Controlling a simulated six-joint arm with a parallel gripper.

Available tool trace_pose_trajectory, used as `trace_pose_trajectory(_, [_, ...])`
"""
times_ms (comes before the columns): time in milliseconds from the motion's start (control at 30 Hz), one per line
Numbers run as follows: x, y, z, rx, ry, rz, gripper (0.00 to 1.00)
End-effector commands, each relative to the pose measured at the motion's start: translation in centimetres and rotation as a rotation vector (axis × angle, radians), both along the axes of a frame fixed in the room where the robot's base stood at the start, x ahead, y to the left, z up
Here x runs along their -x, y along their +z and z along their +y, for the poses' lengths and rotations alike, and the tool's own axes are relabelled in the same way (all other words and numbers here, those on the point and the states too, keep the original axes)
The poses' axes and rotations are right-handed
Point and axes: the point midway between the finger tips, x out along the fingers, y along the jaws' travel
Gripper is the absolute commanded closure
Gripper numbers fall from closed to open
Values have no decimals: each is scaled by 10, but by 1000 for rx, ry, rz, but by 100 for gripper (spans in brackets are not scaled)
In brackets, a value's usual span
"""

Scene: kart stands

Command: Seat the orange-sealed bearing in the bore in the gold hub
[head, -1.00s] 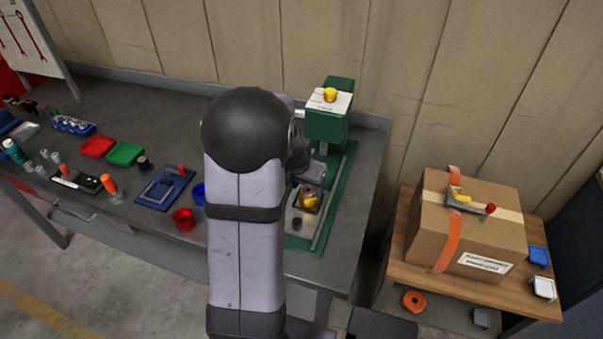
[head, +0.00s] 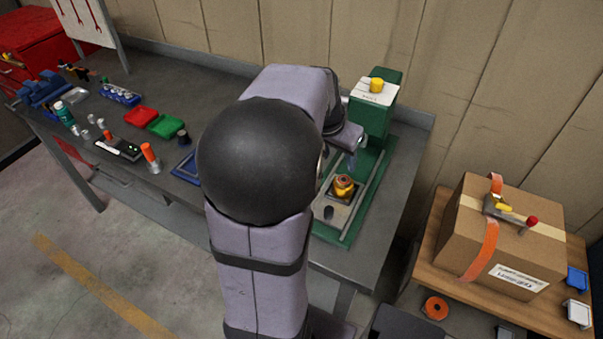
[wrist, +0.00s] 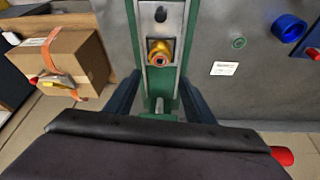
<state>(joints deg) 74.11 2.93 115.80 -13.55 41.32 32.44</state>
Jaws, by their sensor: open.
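The gold hub (head: 342,192) stands upright in a pale fixture on the green press base. It also shows in the wrist view (wrist: 160,46). An orange ring (wrist: 159,58) with a dark centre, which looks like the orange-sealed bearing, lies at the hub's top. I cannot tell whether it sits flush in the bore. My gripper (wrist: 158,92) is open and empty, with its two dark blue fingers apart and the hub beyond them. In the head view my arm hides most of the gripper.
The green press head (head: 374,112) rises just behind the hub. A cardboard box (head: 510,235) stands on a wooden table to the right. Red and green trays (head: 165,125) lie at left.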

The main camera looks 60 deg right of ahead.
Motion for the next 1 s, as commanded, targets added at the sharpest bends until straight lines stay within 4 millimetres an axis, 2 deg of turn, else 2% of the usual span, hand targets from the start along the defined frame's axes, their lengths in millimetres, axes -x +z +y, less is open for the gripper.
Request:
trace_pose_trajectory(167, [-11,-3,6,-8,34,2,51])
trace_pose_trajectory(267, [-33,-8,19,-25,108,8,51])
trace_pose_trajectory(367, [-68,-18,46,-56,238,19,51])
trace_pose_trajectory(467, [-109,-30,88,-95,416,37,51])
trace_pose_trajectory(500, [-124,-35,109,-114,496,47,51])
trace_pose_trajectory(567, [-145,-44,142,-140,621,64,51])
trace_pose_trajectory(600, [-156,-49,165,-158,705,76,51])
trace_pose_trajectory(667, [-169,-57,200,-184,833,98,51])
trace_pose_trajectory(700, [-175,-62,224,-200,917,112,51])
trace_pose_trajectory(800, [-181,-75,280,-240,1122,153,51])
trace_pose_trajectory(900, [-177,-85,329,-273,1307,194,51])
trace_pose_trajectory(1000, [-166,-94,366,-298,1458,231,51])
